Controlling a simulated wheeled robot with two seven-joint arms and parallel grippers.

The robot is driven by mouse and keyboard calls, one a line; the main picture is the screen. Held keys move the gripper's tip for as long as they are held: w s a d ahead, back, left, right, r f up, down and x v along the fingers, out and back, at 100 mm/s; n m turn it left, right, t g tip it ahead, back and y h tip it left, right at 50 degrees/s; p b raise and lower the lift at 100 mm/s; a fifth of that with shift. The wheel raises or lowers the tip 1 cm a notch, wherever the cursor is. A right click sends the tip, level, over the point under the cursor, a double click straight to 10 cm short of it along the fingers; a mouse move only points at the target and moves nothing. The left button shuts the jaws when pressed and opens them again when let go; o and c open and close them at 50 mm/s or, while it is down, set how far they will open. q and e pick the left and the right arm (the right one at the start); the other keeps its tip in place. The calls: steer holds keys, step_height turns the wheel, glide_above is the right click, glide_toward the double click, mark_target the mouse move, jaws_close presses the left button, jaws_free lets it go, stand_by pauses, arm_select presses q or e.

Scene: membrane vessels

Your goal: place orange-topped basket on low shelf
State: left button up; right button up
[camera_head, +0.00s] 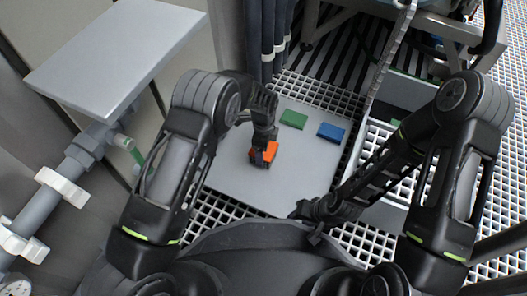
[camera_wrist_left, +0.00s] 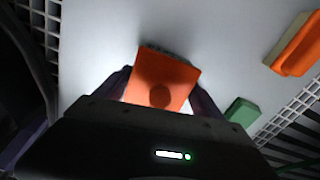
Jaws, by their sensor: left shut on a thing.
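The orange-topped basket (camera_head: 265,154) is at the left part of a low pale grey panel (camera_head: 235,185) in the head view. My left gripper (camera_head: 264,140) reaches down onto it from above. In the left wrist view the orange top (camera_wrist_left: 166,78) sits between the dark fingers of my left gripper (camera_wrist_left: 162,100), which is shut on it. I cannot tell whether its underside touches the panel. My right gripper (camera_head: 308,210) is near the front right edge of the panel, apart from the basket. Its finger gap does not show clearly.
A green block (camera_head: 293,119) and a blue block (camera_head: 331,132) lie at the panel's far side. The left wrist view shows an orange-topped piece (camera_wrist_left: 297,46) at right. White grating (camera_head: 225,213) surrounds the panel. A raised grey plate (camera_head: 115,55) stands at upper left.

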arm_select(q)
steer(key=shift+f, duration=0.35)
steer(key=o, duration=1.5)
arm_select(e)
steer(key=shift+f, duration=0.1)
arm_select(q)
steer(key=shift+r, duration=0.1)
step_height(320, 180, up, 11)
steer(key=p, duration=0.5)
steer(key=shift+r, duration=0.5)
arm_select(e)
steer(key=shift+s+a+r, duration=0.1)
steer(key=shift+s+r, duration=0.1)
steer(key=shift+r, duration=0.9)
steer(key=shift+s+r, duration=0.2)
steer(key=shift+r, duration=0.85)
